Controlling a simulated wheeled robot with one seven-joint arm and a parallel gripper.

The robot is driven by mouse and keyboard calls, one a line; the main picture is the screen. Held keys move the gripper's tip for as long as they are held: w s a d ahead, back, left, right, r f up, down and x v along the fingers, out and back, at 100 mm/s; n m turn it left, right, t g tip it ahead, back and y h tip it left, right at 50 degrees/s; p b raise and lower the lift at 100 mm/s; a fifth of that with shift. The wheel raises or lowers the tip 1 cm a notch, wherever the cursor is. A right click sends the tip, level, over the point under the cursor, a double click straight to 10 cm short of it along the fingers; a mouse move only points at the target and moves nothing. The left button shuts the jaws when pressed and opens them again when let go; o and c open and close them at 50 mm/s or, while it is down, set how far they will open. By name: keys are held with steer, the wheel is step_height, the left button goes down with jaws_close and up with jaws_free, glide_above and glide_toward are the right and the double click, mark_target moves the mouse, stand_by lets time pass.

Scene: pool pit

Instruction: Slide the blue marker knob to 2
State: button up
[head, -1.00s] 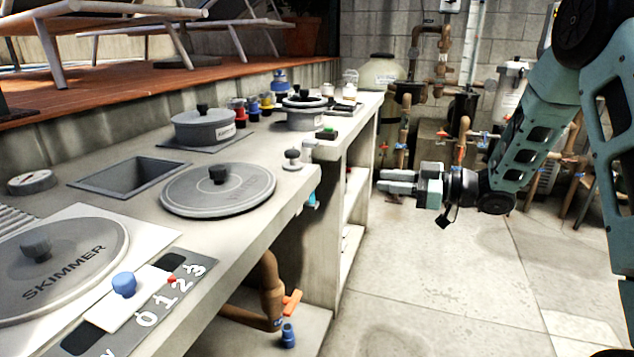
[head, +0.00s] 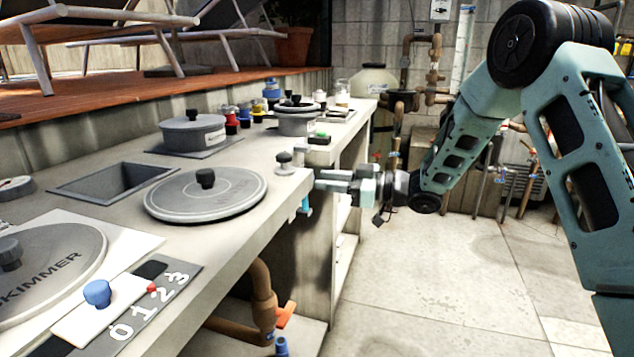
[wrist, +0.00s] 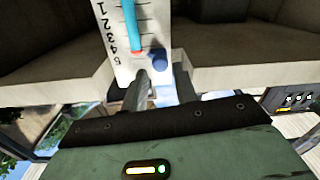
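A blue knob (head: 97,293) stands on a white sliding plate (head: 75,325) at the lower left of the head view, beside a dark panel with white digits 0 to 3 (head: 178,278). A small red mark (head: 152,288) lies near the 1 and 2. The wrist view shows another blue knob (wrist: 158,62) near the 5 of a white numbered scale (wrist: 127,40); I cannot tell whether it is the same knob. My gripper (head: 318,180) is open and empty at the counter's front edge, well away from the plate. Its fingers (wrist: 163,80) point toward the scale.
The counter carries a grey round lid (head: 225,190), a skimmer lid (head: 50,270) and a pot (head: 193,135). Pipes (head: 262,300) run beneath the counter. The floor (head: 430,270) is clear.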

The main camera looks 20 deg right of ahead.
steer(key=shift+x, duration=1.55)
jaws_close()
step_height(320, 180, down, 5)
steer(key=shift+f+b, duration=0.1)
steer(key=shift+b, duration=1.05)
jaws_free()
steer(key=p+v, duration=0.2)
steer(key=v, duration=1.5)
steer(key=shift+d, duration=0.15)
